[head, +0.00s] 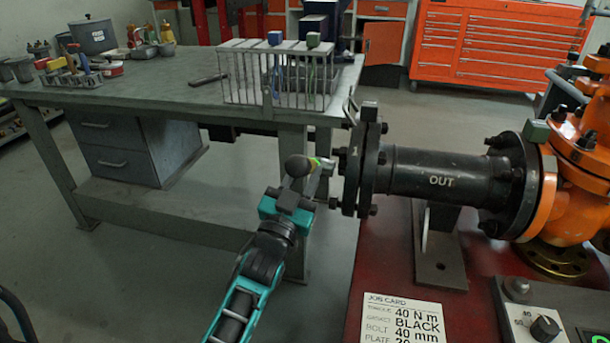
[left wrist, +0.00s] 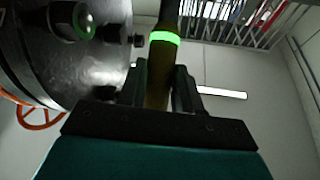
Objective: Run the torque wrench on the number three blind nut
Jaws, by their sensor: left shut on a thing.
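My left gripper (head: 300,185) is shut on the torque wrench (head: 297,166), just left of the pipe's end flange. The wrench's dark round end faces the camera, and a green band shows beside it. In the left wrist view the wrench (left wrist: 158,90) stands between the fingers with its green band lit. The blind flange (head: 354,165) closes the left end of the black pipe (head: 425,172) marked OUT. Nuts, such as one low on its face (head: 333,203), ring the flange. The wrench head lies near the face; I cannot tell whether it touches a nut or which is number three.
A grey workbench (head: 165,85) stands behind, with a wire rack (head: 275,75) near its right end. The job card (head: 402,318) reads 40 N m, BLACK, 40 mm. A control box (head: 560,310) sits front right, beside the orange valve body (head: 585,190).

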